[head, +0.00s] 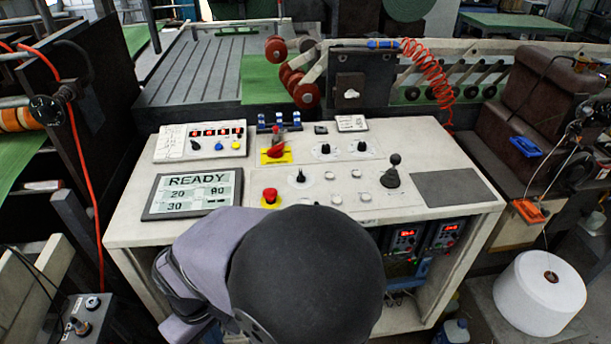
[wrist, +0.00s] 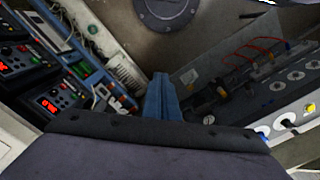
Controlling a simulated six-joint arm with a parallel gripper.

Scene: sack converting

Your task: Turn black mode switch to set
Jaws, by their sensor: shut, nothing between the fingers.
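The console top (head: 135,215) carries several black rotary knobs. One knob (head: 300,175) stands on a pale round plate near the middle, and two more, a left one (head: 325,149) and a right one (head: 362,146), share a plate behind it. Labels are too small to read, so I cannot tell which is the mode switch or its setting. My gripper (wrist: 163,82) shows in the wrist view as two blue fingers, shut and empty, apart from any knob. In the head view my arm covers the console's front and my fingers are not clearly visible.
A black-knobbed lever (head: 393,168), red emergency button (head: 270,195), red-and-yellow switch (head: 277,150) and READY display (head: 195,193) stand on the console. Below are red-digit controllers (head: 405,240), also at left in the wrist view (wrist: 55,98). A thread cone (head: 540,295) stands right.

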